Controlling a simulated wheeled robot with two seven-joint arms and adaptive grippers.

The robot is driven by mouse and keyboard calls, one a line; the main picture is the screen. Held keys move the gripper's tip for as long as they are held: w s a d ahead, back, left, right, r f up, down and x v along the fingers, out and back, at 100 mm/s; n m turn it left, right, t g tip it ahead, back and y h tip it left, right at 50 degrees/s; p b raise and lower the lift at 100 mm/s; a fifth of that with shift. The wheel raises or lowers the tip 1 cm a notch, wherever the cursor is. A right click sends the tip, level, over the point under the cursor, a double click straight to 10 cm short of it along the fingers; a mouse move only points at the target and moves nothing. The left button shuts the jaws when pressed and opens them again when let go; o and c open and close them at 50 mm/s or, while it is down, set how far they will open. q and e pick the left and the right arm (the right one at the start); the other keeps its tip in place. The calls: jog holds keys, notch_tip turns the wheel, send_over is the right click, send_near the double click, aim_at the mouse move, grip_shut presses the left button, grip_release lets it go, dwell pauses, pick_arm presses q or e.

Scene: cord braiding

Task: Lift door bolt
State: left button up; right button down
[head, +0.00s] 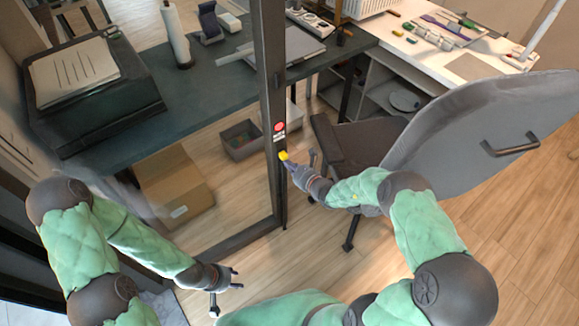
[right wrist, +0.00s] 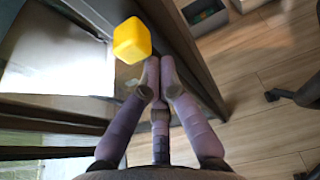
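The door bolt shows as a yellow block-shaped knob (head: 284,156) on the dark upright door frame (head: 271,75), below a red round mark. My right gripper (head: 291,165) is right at the knob, from the right side. In the right wrist view the yellow knob (right wrist: 132,40) lies just beyond and left of the fingertips (right wrist: 159,62). Those fingertips are together with nothing seen between them. I cannot tell whether they touch the knob. My left gripper (head: 226,296) is low and left of the door's foot, with its fingers apart and empty.
A glass door panel stands left of the frame, with a dark desk (head: 200,90) and a cardboard box (head: 172,185) behind it. A grey office chair (head: 480,130) stands close on the right. A white worktop (head: 440,70) with tools is behind. Wooden floor is clear at the lower right.

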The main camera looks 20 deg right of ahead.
aim_at(287, 157)
notch_tip(287, 157, up, 4)
jog(key=p, duration=0.3)
jog(key=shift+f, duration=0.15)
pick_arm(q)
notch_tip(287, 157, up, 3)
jog(key=shift+r, duration=0.1)
pick_arm(e)
jog(key=shift+d+f, duration=0.1)
jog(key=shift+f, duration=0.05)
